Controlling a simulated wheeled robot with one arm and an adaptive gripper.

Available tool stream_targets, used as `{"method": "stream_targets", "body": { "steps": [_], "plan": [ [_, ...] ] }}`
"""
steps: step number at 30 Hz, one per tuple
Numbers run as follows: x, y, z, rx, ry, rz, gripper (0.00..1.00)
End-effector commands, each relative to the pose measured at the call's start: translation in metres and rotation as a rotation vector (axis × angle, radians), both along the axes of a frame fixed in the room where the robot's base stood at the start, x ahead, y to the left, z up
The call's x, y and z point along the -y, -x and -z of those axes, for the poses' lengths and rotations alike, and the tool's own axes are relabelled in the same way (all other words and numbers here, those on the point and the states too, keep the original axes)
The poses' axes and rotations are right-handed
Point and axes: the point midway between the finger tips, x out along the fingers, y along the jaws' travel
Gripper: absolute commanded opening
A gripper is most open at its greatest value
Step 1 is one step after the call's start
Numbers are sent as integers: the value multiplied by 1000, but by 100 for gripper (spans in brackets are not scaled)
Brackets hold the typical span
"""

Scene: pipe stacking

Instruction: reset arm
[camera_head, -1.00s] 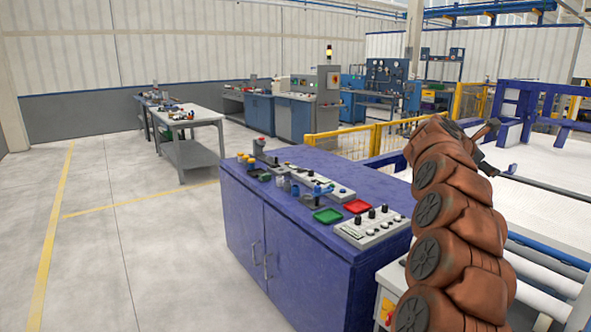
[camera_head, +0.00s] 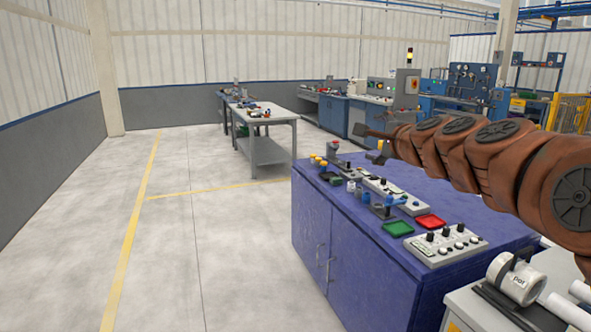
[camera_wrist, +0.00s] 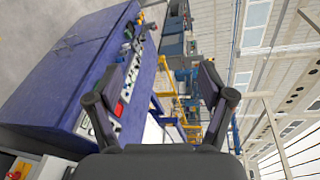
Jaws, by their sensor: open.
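My rust-brown arm (camera_head: 460,150) reaches in from the right edge in the head view and stretches leftward above the blue cabinet. My gripper (camera_head: 374,144) is at its left end, over or in front of the cabinet's far part, and looks small there. In the wrist view my gripper (camera_wrist: 155,84) has its two dark fingers spread wide apart with nothing between them. It is open and empty. The wrist view is tilted, with the cabinet (camera_wrist: 55,80) at the left.
The blue cabinet (camera_head: 340,240) carries control panels, a green tray (camera_head: 398,229) and a red tray (camera_head: 430,221). A white cylindrical part (camera_head: 520,283) and pale pipes (camera_head: 568,310) lie at the lower right. A grey workbench (camera_head: 265,150) stands farther back. The floor at left is clear.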

Motion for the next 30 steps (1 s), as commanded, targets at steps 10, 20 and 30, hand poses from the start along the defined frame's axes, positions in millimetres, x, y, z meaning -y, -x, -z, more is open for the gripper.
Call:
{"method": "stream_targets", "body": {
  "steps": [10, 20, 30],
  "plan": [
    [-95, 135, 132, -272, 565, -499, 81],
    [-82, 299, 250, -567, 966, -953, 81],
    [-21, 452, 312, -868, 1165, -1350, 81]
  ]
}}
